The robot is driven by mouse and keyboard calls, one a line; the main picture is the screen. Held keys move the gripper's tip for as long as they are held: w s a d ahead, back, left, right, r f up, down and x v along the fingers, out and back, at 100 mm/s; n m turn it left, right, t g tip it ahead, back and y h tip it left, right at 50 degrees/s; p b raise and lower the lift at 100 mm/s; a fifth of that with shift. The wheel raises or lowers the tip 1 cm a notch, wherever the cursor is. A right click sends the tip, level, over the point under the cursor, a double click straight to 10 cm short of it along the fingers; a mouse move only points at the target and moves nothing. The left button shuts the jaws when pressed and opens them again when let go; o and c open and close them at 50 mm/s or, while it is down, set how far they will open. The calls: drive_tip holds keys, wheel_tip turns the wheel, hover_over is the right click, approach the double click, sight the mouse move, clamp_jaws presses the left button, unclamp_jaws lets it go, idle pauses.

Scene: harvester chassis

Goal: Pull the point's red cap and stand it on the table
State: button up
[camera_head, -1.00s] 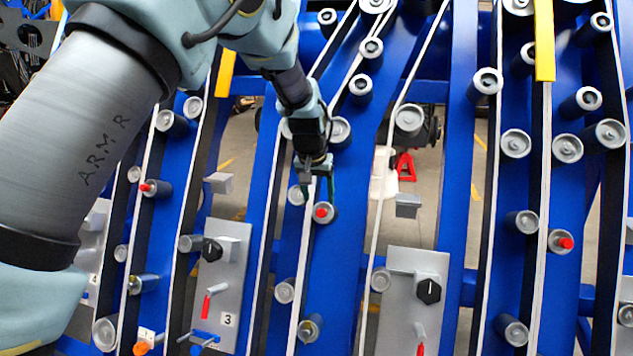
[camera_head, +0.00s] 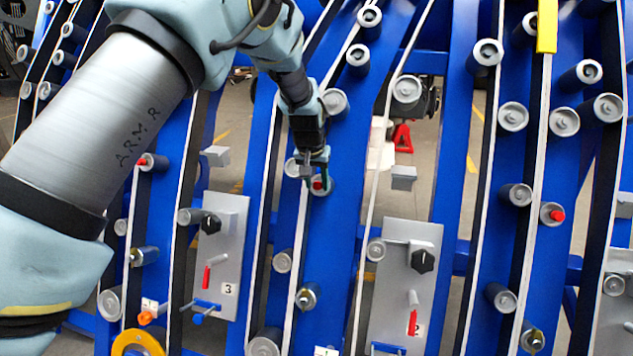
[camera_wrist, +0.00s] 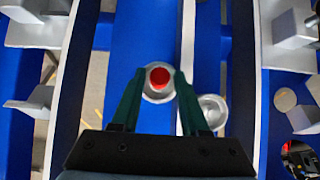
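The red cap (camera_head: 317,184) sits on the end of a grey roller on a blue upright, just below my gripper (camera_head: 318,172) in the head view. In the wrist view the red cap (camera_wrist: 160,77) sits in the middle of a pale round roller end (camera_wrist: 158,92). The two green fingers of my gripper (camera_wrist: 157,88) stand apart, one on each side of the cap. I see a gap between the fingers and the cap, so it does not look gripped. No table shows in either view.
Other red caps sit on rollers at the left (camera_head: 142,161) and right (camera_head: 557,215). Plates with black knobs and red handles flank the upright, one at the left (camera_head: 228,225) and one at the right (camera_head: 425,235). A grey block (camera_head: 403,177) juts out nearby. White belts run along the uprights.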

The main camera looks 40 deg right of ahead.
clamp_jaws()
drive_tip(key=shift+s+a+r+p, duration=0.2)
drive_tip(key=shift+s+a+r, duration=0.25)
drive_tip(key=shift+a, duration=0.2)
drive_tip(key=shift+s+a+r+p, duration=0.15)
drive_tip(key=shift+s+a+r, duration=0.3)
drive_tip(key=shift+a, duration=0.2)
